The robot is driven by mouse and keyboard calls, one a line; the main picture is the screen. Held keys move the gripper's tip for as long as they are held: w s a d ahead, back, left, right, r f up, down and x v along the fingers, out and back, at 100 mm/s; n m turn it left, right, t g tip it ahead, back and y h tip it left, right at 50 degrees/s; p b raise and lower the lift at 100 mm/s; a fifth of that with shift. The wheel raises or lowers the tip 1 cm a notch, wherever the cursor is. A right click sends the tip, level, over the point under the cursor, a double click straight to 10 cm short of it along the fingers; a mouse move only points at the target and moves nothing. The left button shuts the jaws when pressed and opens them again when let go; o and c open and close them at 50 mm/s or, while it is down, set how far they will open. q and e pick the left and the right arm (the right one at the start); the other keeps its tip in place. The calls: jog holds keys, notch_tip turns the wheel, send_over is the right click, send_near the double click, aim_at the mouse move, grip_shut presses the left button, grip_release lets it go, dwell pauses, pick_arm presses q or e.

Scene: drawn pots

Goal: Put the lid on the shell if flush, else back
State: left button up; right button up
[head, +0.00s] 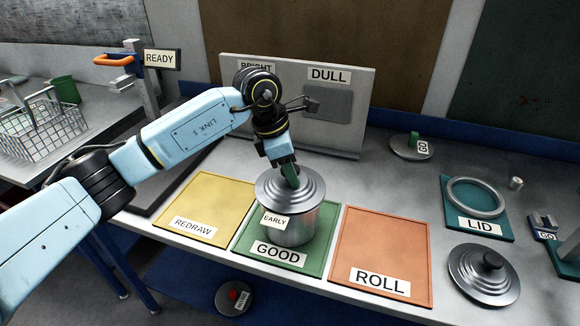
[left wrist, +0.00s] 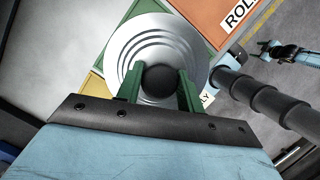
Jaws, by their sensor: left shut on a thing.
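My left gripper (head: 291,178) is shut on the dark knob (left wrist: 159,80) of a stepped metal lid (head: 268,186). The lid is over the shell (head: 297,228), a metal pot tagged EARLY that stands on the green GOOD mat (head: 243,252). I cannot tell whether the lid is seated flush or sits slightly above the rim. In the left wrist view the lid (left wrist: 125,55) hides most of the shell. A light blue arm part, which looks like my right arm, shows at the upper right of that view; its fingers are too small to read.
A yellow REDRAW mat (head: 212,200) and an orange ROLL mat (head: 385,240) flank the green one. A teal LID mat (head: 455,207) bears a metal ring (head: 475,212). Another stepped lid (head: 470,285) lies at right front. A BRIGHT/DULL panel (head: 345,130) stands behind.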

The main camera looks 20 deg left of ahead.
aim_at(272, 181)
pick_arm(q)
jog(key=shift+f, duration=0.3)
jog(key=o, duration=1.1)
jog(key=shift+r, duration=0.1)
jog(key=b+v, duration=0.1)
jog(key=v, duration=1.2)
jog(key=shift+r, duration=0.15)
